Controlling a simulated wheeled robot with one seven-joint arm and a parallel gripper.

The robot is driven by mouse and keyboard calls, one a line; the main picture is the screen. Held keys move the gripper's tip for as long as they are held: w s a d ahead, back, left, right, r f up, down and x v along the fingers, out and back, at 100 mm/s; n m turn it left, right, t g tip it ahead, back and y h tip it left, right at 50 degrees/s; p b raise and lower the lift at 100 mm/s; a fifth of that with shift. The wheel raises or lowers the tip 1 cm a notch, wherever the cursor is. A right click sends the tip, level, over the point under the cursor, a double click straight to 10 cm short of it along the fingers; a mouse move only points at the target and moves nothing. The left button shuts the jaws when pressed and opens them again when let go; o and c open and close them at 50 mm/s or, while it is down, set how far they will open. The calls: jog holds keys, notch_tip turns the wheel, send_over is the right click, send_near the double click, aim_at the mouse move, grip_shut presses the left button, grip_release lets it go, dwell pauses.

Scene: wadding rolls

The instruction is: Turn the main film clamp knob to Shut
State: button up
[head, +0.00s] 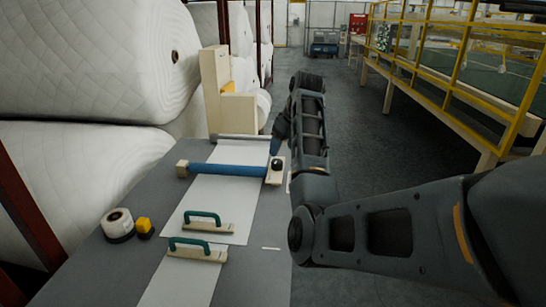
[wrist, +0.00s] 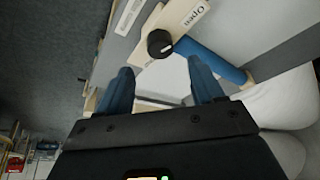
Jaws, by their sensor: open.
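The black film clamp knob (head: 277,164) sits on a pale end block (head: 274,179) at the right end of a blue roller (head: 230,170). In the wrist view the round knob (wrist: 159,43) has a small light mark, and the block (wrist: 182,22) beside it carries the word "Open". My gripper (head: 276,146) is just above and behind the knob in the head view. In the wrist view its two blue fingers (wrist: 162,82) are spread apart with nothing between them. The knob lies beyond the fingertips, between their lines, and does not appear to be touched. No "Shut" label is readable.
White film (head: 218,205) runs under the roller along the grey table (head: 90,265). Large white rolls (head: 85,60) stand left. A yellow railing (head: 465,55) is right.

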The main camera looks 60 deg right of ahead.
aim_at(277, 161)
jog(key=x, duration=0.6)
jog(key=shift+w+f+p, duration=0.15)
jog(key=shift+f+p, duration=0.05)
jog(key=shift+p, duration=0.15)
jog(key=shift+c, duration=0.5)
jog(key=c, duration=1)
jog(key=shift+o, duration=0.2)
